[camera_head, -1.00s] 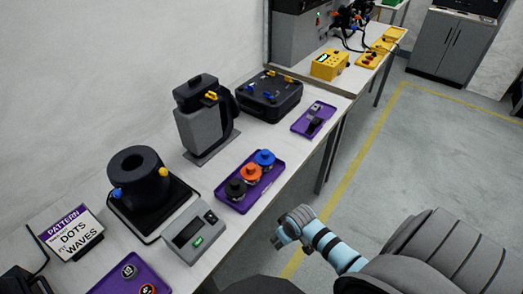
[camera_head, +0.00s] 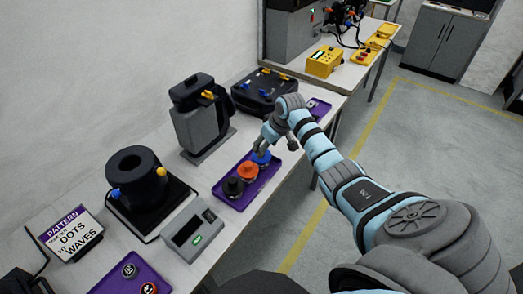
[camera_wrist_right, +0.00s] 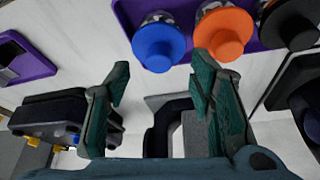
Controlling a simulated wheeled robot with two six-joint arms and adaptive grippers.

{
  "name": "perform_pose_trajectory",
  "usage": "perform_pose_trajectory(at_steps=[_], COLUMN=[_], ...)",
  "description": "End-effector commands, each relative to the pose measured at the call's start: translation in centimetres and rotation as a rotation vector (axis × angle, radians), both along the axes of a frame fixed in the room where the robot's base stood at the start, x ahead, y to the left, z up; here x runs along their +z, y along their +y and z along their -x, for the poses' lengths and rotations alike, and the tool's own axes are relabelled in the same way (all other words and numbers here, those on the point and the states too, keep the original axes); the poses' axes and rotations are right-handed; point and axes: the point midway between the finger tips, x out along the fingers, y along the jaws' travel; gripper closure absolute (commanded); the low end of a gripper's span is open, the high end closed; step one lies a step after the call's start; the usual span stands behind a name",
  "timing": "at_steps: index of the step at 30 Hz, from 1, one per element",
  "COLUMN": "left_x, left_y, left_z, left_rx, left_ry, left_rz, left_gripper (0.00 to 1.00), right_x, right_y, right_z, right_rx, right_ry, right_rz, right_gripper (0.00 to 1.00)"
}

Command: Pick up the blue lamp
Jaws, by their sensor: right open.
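The blue lamp (camera_head: 260,158) stands on a purple tray (camera_head: 270,175) in a row with an orange lamp (camera_head: 247,171) and a black lamp (camera_head: 233,187). My right gripper (camera_head: 267,147) is over the far end of the tray, close to the blue lamp, and partly hides it in the head view. In the wrist view the right gripper (camera_wrist_right: 160,80) is open and empty. The round blue top (camera_wrist_right: 158,45) lies ahead of the gap between its fingertips, apart from both. The orange lamp (camera_wrist_right: 224,35) is just to the right there. My left gripper is not in view.
A black case (camera_head: 265,93) and a grey-black device (camera_head: 199,120) stand behind the tray. A grey box with a green button (camera_head: 193,230) and a black cylinder (camera_head: 138,177) are nearer. Another purple tray (camera_head: 321,108) lies farther along the table.

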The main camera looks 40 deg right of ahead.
Motion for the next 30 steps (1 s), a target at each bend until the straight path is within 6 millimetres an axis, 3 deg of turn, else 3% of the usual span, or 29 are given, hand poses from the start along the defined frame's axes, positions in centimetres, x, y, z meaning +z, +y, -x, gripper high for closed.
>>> perform_pose_trajectory(at_steps=[6,14,23,30], left_x=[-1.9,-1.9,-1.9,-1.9], left_y=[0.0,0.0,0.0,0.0], left_z=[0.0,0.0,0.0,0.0], left_rx=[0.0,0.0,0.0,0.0], left_ry=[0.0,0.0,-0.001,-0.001], left_rz=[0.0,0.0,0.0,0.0], left_gripper=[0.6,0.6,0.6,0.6], right_x=[-3.7,-4.1,-4.0,-4.0], right_y=[0.0,0.1,0.0,0.0], right_z=[-2.2,-2.5,-2.5,-2.5], right_rx=[0.0,0.001,0.001,0.001], right_ry=[0.002,0.0,0.001,0.0], right_rz=[-0.002,0.0,0.0,0.0], right_gripper=[0.51,0.51,0.97,1.0])
